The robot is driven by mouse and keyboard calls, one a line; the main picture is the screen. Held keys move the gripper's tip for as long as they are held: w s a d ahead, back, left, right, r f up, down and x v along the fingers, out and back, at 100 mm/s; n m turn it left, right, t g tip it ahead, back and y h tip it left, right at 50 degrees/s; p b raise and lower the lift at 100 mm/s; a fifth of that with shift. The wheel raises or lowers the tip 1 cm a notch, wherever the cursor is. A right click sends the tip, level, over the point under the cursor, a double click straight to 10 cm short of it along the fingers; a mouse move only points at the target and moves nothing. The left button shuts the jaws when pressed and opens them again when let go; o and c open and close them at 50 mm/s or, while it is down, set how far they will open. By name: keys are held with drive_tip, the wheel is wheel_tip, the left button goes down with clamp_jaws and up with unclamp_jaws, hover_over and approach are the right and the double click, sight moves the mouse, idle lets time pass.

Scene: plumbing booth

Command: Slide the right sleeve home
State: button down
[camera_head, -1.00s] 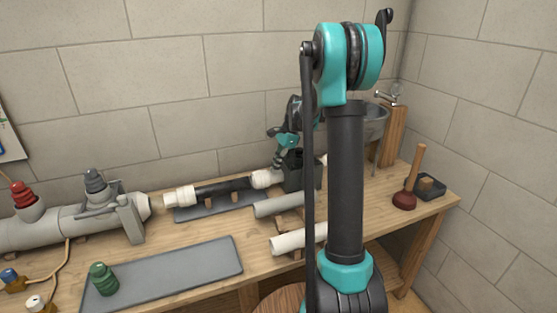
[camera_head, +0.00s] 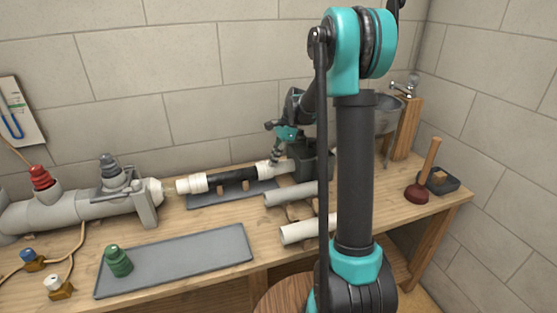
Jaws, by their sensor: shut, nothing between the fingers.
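The right sleeve (camera_head: 268,170) is a white ring at the right end of a black pipe (camera_head: 232,179) near the back of the bench. A similar white sleeve (camera_head: 192,184) sits at the pipe's left end. A grey pipe (camera_head: 286,166) shows just right of the right sleeve. My gripper (camera_head: 275,157) is small and dark in view, pointing down at the upper right side of the right sleeve. It is shut with nothing between its fingers. Whether the fingertips touch the sleeve cannot be told. My arm hides part of the bench to the right.
A dark bin (camera_head: 319,160) stands close behind the gripper. Two loose pipes (camera_head: 290,194) (camera_head: 303,230) lie in front. A grey mat (camera_head: 185,258) holds a green plug (camera_head: 118,261). A plunger (camera_head: 421,180) stands at the right. A large grey pipe assembly (camera_head: 70,209) is at left.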

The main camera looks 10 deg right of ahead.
sight(277, 165)
drive_tip(key=w+d+r, duration=0.1)
drive_tip(key=d+r, duration=0.2)
drive_tip(key=w+d+r, duration=0.1)
drive_tip(key=d+r, duration=0.2)
drive_tip(key=w+d+r, duration=0.1)
drive_tip(key=d+r, duration=0.2)
drive_tip(key=x, duration=0.9)
drive_tip(key=shift+s+f, duration=0.1)
drive_tip(key=shift+f, duration=0.05)
drive_tip(key=a, duration=0.3)
drive_tip(key=shift+s+f, duration=0.25)
drive_tip(key=shift+s, duration=0.05)
drive_tip(key=shift+s+a, duration=0.1)
drive_tip(key=shift+a, duration=0.4)
drive_tip(key=shift+s+a, duration=0.15)
drive_tip(key=shift+a, duration=0.5)
drive_tip(key=shift+s+a, duration=0.15)
drive_tip(key=shift+a, duration=0.5)
